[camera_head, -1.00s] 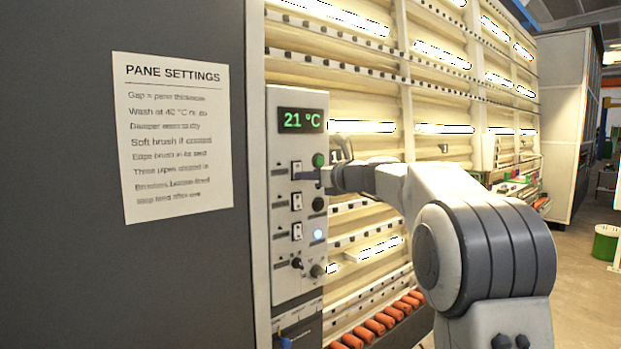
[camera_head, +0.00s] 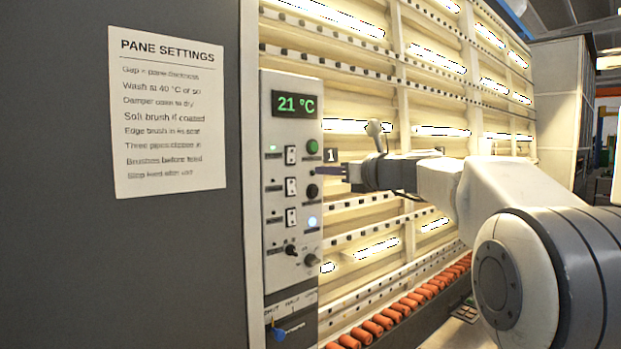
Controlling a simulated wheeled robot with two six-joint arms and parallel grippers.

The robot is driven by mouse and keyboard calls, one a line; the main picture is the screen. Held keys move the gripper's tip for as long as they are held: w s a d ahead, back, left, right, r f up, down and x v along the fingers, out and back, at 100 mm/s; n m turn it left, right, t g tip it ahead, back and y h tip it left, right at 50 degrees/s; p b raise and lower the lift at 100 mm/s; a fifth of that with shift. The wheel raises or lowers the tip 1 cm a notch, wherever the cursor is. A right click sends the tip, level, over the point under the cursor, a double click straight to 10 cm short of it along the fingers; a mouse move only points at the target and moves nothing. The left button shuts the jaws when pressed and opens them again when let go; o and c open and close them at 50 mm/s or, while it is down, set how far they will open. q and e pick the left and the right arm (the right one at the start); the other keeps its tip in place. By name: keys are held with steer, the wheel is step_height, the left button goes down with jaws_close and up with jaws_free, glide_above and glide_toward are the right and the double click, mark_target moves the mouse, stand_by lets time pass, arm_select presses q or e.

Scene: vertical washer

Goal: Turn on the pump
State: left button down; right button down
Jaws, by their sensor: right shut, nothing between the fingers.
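The white control panel (camera_head: 277,225) stands upright on the machine's front, left of centre. It has three rocker switches in a column: top (camera_head: 291,155), middle (camera_head: 291,187) and lower (camera_head: 291,217). A small green light (camera_head: 272,148) glows left of the top switch. The labels are too small to read, so I cannot tell which switch is the pump's. My right gripper (camera_head: 326,172) is shut and empty, pointing left, with its tips at the panel's right edge, apart from the switches. My left gripper is not in view.
The panel also has a 21 °C display (camera_head: 294,104), a green button (camera_head: 312,147), a black button (camera_head: 312,190), a lit blue-white button (camera_head: 312,221) and a small black lever (camera_head: 291,249). A blue-handled valve (camera_head: 279,333) sits below. Orange rollers (camera_head: 385,322) run along the machine's foot.

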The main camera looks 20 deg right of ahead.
steer(key=v, duration=0.2)
steer(key=b+v, duration=0.1)
steer(key=v, duration=0.1)
steer(key=shift+d+f, duration=0.2)
steer(key=shift+f, duration=0.05)
steer(key=s+a+f+n+g, duration=0.5)
steer(key=s+a+f+n, duration=0.35)
steer(key=a+f, duration=0.3)
steer(key=s+a+f+n+g, duration=0.65)
steer(key=a+f+n, duration=0.4)
steer(key=f, duration=0.25)
steer(key=s+d+f+n+g+h, duration=0.2)
steer(key=s+f+n+h, duration=0.1)
steer(key=s+f+n, duration=0.5)
steer(key=s+d+f+n+g+h, duration=0.1)
steer(key=s+f+n+g+h, duration=0.1)
steer(key=s+f+n, duration=0.6)
steer(key=s+n+h, duration=0.1)
steer(key=s+n, duration=0.2)
steer(key=s, duration=0.4)
steer(key=shift+d+f, duration=0.3)
steer(key=shift+d, duration=0.05)
